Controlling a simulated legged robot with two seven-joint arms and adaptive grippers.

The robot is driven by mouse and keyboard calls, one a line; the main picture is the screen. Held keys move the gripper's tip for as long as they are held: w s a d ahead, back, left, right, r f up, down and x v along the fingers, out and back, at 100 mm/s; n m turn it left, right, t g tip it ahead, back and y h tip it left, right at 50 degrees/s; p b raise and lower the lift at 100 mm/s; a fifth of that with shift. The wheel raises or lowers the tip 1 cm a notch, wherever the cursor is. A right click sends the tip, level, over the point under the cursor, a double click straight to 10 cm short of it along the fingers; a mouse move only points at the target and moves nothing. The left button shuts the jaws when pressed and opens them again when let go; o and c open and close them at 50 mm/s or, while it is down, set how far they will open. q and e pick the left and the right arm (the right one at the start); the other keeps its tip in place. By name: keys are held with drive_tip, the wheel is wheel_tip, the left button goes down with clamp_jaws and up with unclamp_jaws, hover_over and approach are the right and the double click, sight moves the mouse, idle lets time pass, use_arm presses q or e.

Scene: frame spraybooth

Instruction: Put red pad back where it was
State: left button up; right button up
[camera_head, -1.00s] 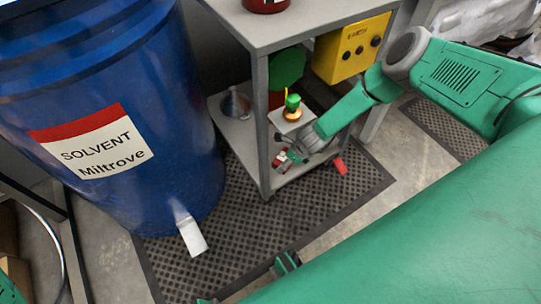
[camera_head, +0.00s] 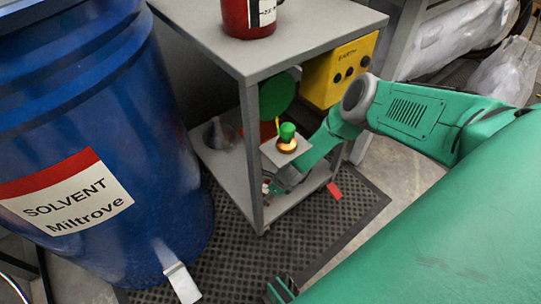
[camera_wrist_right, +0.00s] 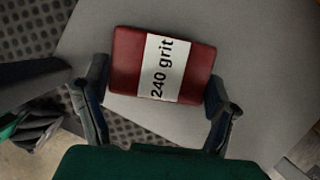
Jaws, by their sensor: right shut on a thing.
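The red pad (camera_wrist_right: 165,68) has a white label reading "240 grit". In the right wrist view it sits between the two fingers of my right gripper (camera_wrist_right: 157,90), which is shut on its sides. The pad is over a plain grey surface; I cannot tell whether it touches it. In the head view my right gripper (camera_head: 282,184) reaches in at the lower shelf (camera_head: 230,172) of the grey cart. There the pad is mostly hidden by the gripper and is too small to make out clearly.
The cart's top (camera_head: 290,38) carries a red can (camera_head: 237,18). A green-topped item (camera_head: 287,135) stands near my right wrist. A funnel (camera_head: 220,135) is on the lower shelf. A blue solvent drum (camera_head: 100,130) stands left. A small red piece (camera_head: 333,191) shows near the dark mat (camera_head: 340,225).

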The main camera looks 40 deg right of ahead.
drive_tip(key=shift+f, duration=0.95)
drive_tip(key=shift+c, duration=0.6)
drive_tip(key=shift+d+r, duration=0.1)
drive_tip(key=o, duration=1.4)
use_arm(q)
drive_tip(key=shift+d+f, duration=0.1)
drive_tip(key=shift+f, duration=0.3)
use_arm(e)
drive_tip(key=shift+o, duration=0.2)
use_arm(q)
wheel_tip(320, 180, up, 6)
drive_tip(key=p, duration=0.6)
drive_tip(key=shift+r, duration=0.15)
use_arm(e)
drive_tip(key=v, duration=1.2)
